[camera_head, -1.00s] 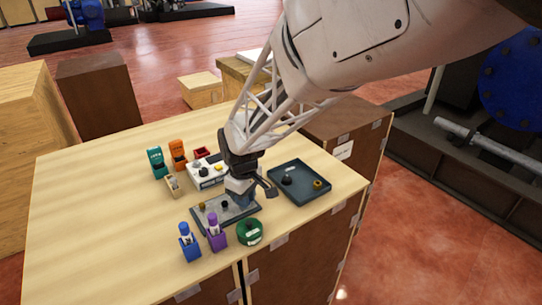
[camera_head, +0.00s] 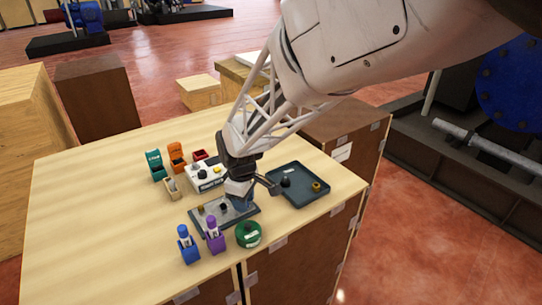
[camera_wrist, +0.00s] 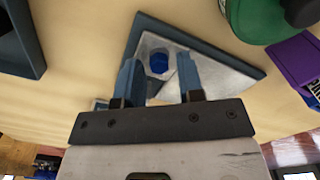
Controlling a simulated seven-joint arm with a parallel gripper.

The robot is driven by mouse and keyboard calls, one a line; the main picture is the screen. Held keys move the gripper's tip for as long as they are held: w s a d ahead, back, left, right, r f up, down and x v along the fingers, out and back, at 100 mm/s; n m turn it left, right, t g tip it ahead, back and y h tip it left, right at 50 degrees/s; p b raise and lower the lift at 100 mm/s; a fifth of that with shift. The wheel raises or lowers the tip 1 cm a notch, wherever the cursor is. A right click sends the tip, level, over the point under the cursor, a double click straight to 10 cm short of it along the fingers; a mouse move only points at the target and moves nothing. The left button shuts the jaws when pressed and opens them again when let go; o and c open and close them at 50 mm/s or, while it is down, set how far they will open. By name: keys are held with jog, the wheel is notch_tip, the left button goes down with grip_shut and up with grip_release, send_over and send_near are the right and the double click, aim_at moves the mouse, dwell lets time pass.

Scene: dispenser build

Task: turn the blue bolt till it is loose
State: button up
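The blue bolt (camera_wrist: 158,62) shows in the wrist view as a dark blue head on a light metal surface of the grey plate (camera_wrist: 232,72). My gripper (camera_wrist: 160,72) is open, with one blue-grey finger left and one right of the bolt. A gap shows between the fingers, and whether either touches the bolt I cannot tell. In the head view my gripper (camera_head: 240,200) points down over the right part of the plate (camera_head: 210,228). The bolt is hidden there behind the gripper.
A blue holder (camera_head: 188,249), a purple holder (camera_head: 215,240) and a green round part (camera_head: 248,234) stand in front of the plate. A dark tray (camera_head: 312,178) with a black knob and yellow ring lies right. A white box (camera_head: 205,180) stands behind. The table's left side is clear.

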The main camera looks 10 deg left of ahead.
jog(key=shift+o, duration=0.5)
jog(key=shift+r, duration=0.1)
jog(key=shift+r, duration=3.8)
jog(key=m, duration=0.6)
jog(key=shift+d, duration=0.15)
jog(key=m, duration=0.6)
jog(key=shift+s+d, duration=0.1)
jog(key=shift+f, duration=0.15)
